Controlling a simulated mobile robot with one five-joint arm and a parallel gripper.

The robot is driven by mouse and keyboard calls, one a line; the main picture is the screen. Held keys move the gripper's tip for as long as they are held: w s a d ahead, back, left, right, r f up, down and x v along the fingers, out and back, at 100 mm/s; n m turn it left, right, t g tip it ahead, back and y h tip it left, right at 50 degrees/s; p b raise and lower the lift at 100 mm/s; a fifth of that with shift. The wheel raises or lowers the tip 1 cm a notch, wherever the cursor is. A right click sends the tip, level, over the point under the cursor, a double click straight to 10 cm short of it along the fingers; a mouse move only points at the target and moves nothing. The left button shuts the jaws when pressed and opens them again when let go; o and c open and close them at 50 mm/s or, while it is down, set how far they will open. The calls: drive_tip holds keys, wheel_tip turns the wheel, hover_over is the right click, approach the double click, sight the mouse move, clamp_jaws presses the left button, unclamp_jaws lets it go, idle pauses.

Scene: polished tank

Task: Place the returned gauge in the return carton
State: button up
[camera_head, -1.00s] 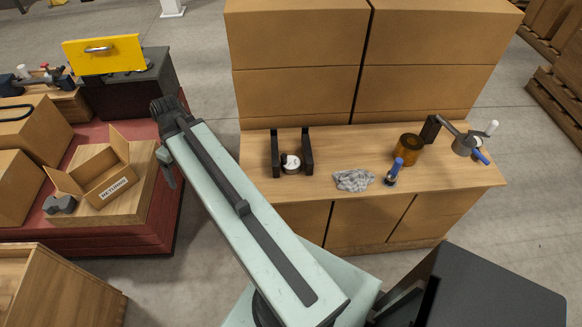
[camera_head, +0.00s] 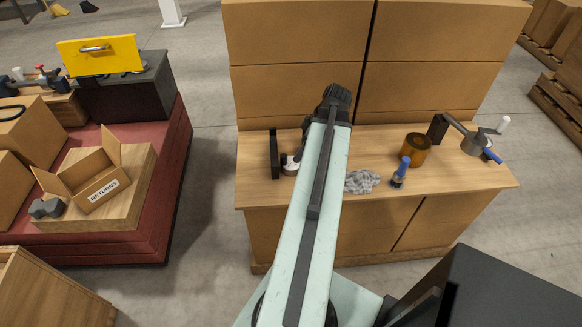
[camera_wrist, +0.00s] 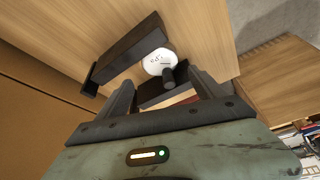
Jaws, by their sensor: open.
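The gauge, with a round white dial (camera_head: 288,165), stands on the wooden bench between two dark uprights. Its right side is hidden behind my arm in the head view. In the wrist view its white face (camera_wrist: 157,61) shows just beyond my gripper (camera_wrist: 163,78), whose two fingers are apart with nothing held between them. The fingers are hidden in the head view. The return carton (camera_head: 104,188), a brown open box labelled RETURNS with raised flaps, sits on a wooden board at the left.
One dark upright (camera_head: 275,153) stands left of the gauge; a dark bracket (camera_wrist: 135,52) also shows close by in the wrist view. A grey rag (camera_head: 362,181), blue-handled tool (camera_head: 399,173) and amber jar (camera_head: 416,149) are to the right. A dark grey object (camera_head: 46,208) lies beside the carton.

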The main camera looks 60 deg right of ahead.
sight(291, 163)
drive_tip(key=b+x, duration=0.2)
drive_tip(key=x, duration=0.2)
drive_tip(key=shift+s+f+b, duration=0.15)
drive_tip(key=shift+b, duration=0.25)
drive_tip(key=shift+w+f, duration=0.2)
drive_tip(key=shift+f, duration=0.05)
drive_tip(key=shift+r, duration=0.15)
drive_tip(key=b+x, duration=0.6)
drive_tip(key=c, duration=1.6)
wheel_tip(291, 163, up, 10)
drive_tip(key=p, duration=1)
